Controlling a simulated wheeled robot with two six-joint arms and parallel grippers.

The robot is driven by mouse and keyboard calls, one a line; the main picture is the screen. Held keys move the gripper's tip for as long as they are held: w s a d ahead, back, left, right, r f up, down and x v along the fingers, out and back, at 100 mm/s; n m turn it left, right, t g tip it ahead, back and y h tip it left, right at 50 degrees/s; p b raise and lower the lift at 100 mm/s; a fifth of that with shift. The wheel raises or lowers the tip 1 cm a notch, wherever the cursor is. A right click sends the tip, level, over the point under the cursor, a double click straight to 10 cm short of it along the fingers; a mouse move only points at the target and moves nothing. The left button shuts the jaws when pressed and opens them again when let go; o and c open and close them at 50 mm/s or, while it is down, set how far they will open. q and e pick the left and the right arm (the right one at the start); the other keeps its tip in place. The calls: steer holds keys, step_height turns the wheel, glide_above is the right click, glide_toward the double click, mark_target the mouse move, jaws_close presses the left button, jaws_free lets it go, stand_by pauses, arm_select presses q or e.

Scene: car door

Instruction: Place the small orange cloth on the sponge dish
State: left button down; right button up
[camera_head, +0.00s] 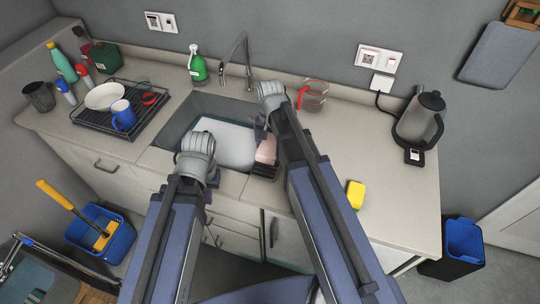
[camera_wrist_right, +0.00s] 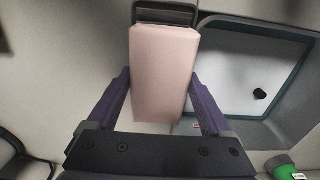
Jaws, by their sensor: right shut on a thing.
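A pale pink, block-like cloth (camera_wrist_right: 163,75) is between the two purple fingers of my right gripper (camera_wrist_right: 163,98), which is shut on it. It looks pink rather than orange. In the head view the cloth (camera_head: 266,150) hangs below my right gripper (camera_head: 262,127), at the right edge of the sink. A dark ribbed sponge dish (camera_head: 264,171) is on the counter just in front of the cloth. In the right wrist view the dish (camera_wrist_right: 166,14) shows beyond the cloth's far end; whether they touch is unclear. My left gripper (camera_head: 195,158) is over the sink's front left; its fingers are hidden.
The sink (camera_head: 170,134) holds a large whitish thing. A yellow sponge (camera_head: 356,194) lies on the right counter, near my right arm. A glass pot (camera_head: 313,95), a faucet (camera_head: 238,58) and a green bottle (camera_head: 197,68) stand behind. A dish rack (camera_head: 90,119) is left, a kettle (camera_head: 420,120) right.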

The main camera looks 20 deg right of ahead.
mark_target(270, 151)
steer(key=shift+f+b, duration=1.8)
steer(key=shift+b, duration=0.05)
steer(key=shift+f, duration=0.2)
steer(key=o, duration=1.2)
steer(key=shift+r, duration=0.2)
step_height(270, 151, up, 12)
steer(key=p, duration=1.2)
steer(key=shift+r, duration=0.1)
steer(key=s+a+n, duration=0.3)
steer(key=s, duration=0.1)
steer(key=s+a+n, duration=0.4)
steer(key=s, duration=0.1)
steer(key=s+a+n+h, duration=0.1)
steer(key=s+a+n, duration=0.2)
steer(key=s, duration=0.2)
steer(key=shift+s+a+n, duration=0.15)
steer(key=shift+a+n, duration=0.05)
steer(key=shift+n, duration=0.1)
